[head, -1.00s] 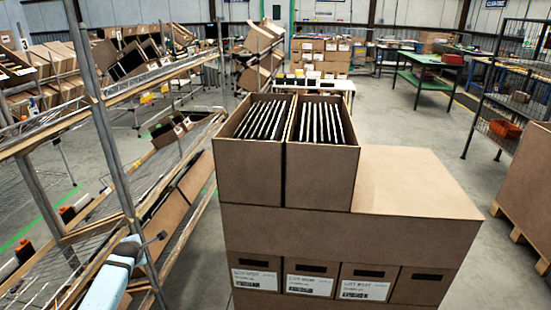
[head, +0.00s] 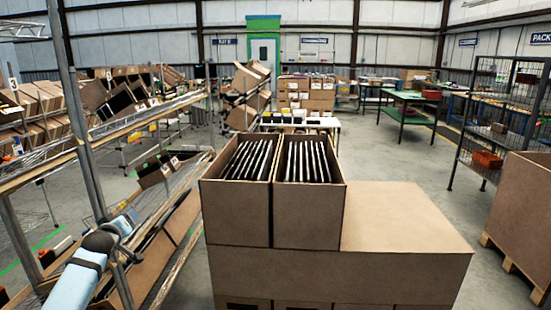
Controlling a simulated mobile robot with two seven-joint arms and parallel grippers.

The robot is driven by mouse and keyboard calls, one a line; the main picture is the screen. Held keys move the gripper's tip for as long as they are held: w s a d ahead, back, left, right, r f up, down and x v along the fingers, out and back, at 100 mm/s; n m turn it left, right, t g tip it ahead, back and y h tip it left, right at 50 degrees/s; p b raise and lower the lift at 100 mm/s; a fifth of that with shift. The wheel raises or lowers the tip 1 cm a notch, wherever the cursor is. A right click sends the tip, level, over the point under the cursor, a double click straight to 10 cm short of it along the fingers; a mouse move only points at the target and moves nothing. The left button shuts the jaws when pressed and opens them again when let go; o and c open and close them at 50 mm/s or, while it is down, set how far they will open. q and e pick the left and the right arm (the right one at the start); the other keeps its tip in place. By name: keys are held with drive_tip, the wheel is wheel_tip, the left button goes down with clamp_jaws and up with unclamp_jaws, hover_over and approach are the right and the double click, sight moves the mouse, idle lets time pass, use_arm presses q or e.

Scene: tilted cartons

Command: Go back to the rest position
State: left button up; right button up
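My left arm comes in at the lower left in the head view, light blue with a dark band. My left gripper (head: 124,238) is at its grey end, small and dark against the rack, and I cannot tell whether it is open or shut. It is left of the two open cartons and apart from them. The left open carton (head: 236,214) and the right open carton (head: 309,216) stand side by side on a brown carton block (head: 405,222), each holding several thin dark-and-white upright items. My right gripper is not in view.
A metal rack (head: 80,130) with tilted shelves and cartons stands close on the left, beside my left arm. A large brown box on a pallet (head: 518,205) is at the right. Green tables (head: 412,104) stand farther back. Grey floor (head: 400,160) is open between them.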

use_arm(q)
drive_tip(key=s+d+f+m+g+h+b, duration=0.1)
drive_tip(key=s+d+f+m+h+b, duration=0.15)
drive_tip(key=s+d+f+m, duration=0.7)
drive_tip(key=s+d+f+m+g+h+b, duration=0.1)
drive_tip(key=s+d+f+m+h+b, duration=0.15)
drive_tip(key=s+d+f, duration=0.8)
drive_tip(key=s+d+f+g+b, duration=0.1)
drive_tip(key=s+d+f, duration=0.1)
drive_tip(key=s+f, duration=0.45)
drive_tip(key=s+d+f+b, duration=0.15)
drive_tip(key=s+f, duration=0.25)
drive_tip(key=s, duration=0.5)
drive_tip(key=s+d+n+g+h+b, duration=0.1)
drive_tip(key=s+d+n+h+b, duration=0.2)
drive_tip(key=s, duration=1)
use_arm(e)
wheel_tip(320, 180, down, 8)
use_arm(q)
wheel_tip(320, 180, up, 16)
drive_tip(key=m+y+p, duration=0.1)
drive_tip(key=p, duration=2.4)
drive_tip(key=shift+s+a+r+y, duration=0.2)
drive_tip(key=shift+a+r+y, duration=0.05)
drive_tip(key=shift+y, duration=0.15)
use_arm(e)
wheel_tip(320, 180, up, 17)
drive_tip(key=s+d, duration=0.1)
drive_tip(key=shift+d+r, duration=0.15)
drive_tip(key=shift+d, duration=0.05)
